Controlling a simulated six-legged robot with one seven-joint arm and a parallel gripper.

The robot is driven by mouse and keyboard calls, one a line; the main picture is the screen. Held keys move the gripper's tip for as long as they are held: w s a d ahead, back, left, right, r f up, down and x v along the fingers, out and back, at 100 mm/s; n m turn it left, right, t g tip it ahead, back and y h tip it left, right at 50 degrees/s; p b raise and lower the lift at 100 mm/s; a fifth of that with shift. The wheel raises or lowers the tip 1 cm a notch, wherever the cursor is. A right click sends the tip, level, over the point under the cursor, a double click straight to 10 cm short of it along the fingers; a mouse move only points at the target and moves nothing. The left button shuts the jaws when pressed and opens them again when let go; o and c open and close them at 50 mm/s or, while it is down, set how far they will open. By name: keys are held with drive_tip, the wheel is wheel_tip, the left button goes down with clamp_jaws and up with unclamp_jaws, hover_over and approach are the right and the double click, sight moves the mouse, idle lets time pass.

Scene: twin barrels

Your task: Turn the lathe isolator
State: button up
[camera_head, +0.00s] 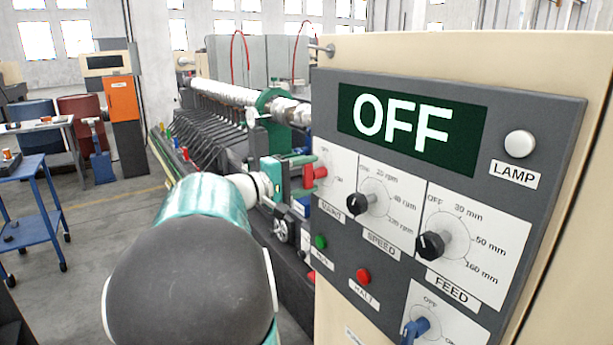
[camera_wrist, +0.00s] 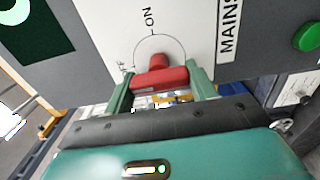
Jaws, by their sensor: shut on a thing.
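The isolator is a red handle (camera_head: 315,175) on the white MAINS plate at the left edge of the grey panel. The wrist view shows it as a red bar (camera_wrist: 160,78) on a short red stem, inside a marked circle. ON is printed at the top of that view, and a partly hidden mark, probably OFF, is left of the handle. My gripper (camera_head: 298,172) has its green fingers on either side of the bar; the wrist view shows my gripper (camera_wrist: 163,84) shut on it. The display (camera_head: 405,118) reads OFF.
The panel also carries a lamp (camera_head: 519,144), a SPEED knob (camera_head: 360,204), a FEED knob (camera_head: 432,245), a green button (camera_head: 320,241), a red HALT button (camera_head: 363,276) and a blue switch (camera_head: 415,329). The lathe (camera_head: 230,95) stands behind. A blue trolley (camera_head: 35,205) is far left.

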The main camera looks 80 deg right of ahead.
drive_tip(key=o, duration=1)
drive_tip(key=v, duration=1.3)
drive_tip(key=shift+w+a, duration=0.3)
drive_tip(key=w+a+f+n+t+y, duration=0.3)
drive_tip(key=a+f+t, duration=0.3)
drive_tip(key=a, duration=0.5)
drive_tip(key=w+a+f+n+t+y, duration=0.2)
drive_tip(key=w+a+f+t+y, duration=0.15)
drive_tip(key=a+f+t, duration=0.55)
drive_tip(key=a+n+y, duration=0.1)
drive_tip(key=a+y, duration=0.1)
drive_tip(key=a, duration=0.6)
drive_tip(key=a+n+t+y, duration=0.1)
drive_tip(key=a+y, duration=0.1)
drive_tip(key=a, duration=0.6)
drive_tip(key=a+f+n+t+y, duration=0.1)
drive_tip(key=a+y, duration=0.2)
drive_tip(key=a, duration=0.5)
drive_tip(key=shift+w, duration=0.4)
